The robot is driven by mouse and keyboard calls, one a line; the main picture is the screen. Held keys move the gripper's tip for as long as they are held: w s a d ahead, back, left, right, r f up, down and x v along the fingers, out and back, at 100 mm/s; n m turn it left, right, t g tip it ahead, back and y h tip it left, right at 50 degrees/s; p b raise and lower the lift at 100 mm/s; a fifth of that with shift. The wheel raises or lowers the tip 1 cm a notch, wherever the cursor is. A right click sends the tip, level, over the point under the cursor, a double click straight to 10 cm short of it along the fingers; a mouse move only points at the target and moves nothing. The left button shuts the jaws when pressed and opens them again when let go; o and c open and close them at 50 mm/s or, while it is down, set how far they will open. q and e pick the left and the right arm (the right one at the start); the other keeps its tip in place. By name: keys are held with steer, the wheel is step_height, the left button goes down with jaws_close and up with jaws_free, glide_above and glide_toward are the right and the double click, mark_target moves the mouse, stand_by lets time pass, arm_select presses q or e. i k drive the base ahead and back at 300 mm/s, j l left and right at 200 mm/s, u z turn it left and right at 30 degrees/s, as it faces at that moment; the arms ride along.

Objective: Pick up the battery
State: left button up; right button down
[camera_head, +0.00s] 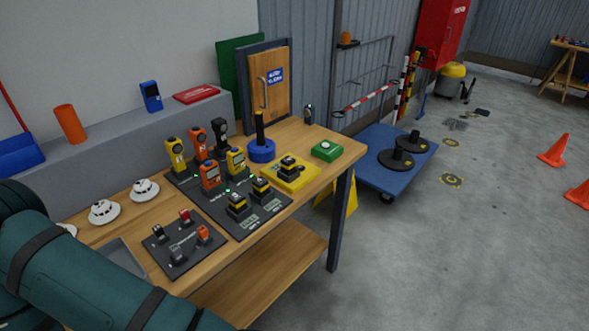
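Several black-and-yellow blocks that look like batteries stand on the wooden workbench (325,147). One block (238,204) and a second block (261,188) stand side by side at the front of a dark charging board (229,217). A similar black block (289,163) sits on a yellow plate (298,181) to their right. I cannot tell which one the task means. My teal arm crosses the lower left corner, in front of the bench. Neither gripper shows.
Yellow and orange handheld meters (210,175) stand behind the blocks. A small dark board (160,242) with switches lies to the left, near white smoke detectors (103,212). A blue trolley (371,176) stands beyond the bench.

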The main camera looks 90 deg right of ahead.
mark_target(288, 164)
steer(key=z, duration=2.95)
steer(key=i+z, duration=0.1)
steer(key=z, duration=0.15)
steer(key=i+j+z, duration=0.15)
steer(key=z, duration=0.15)
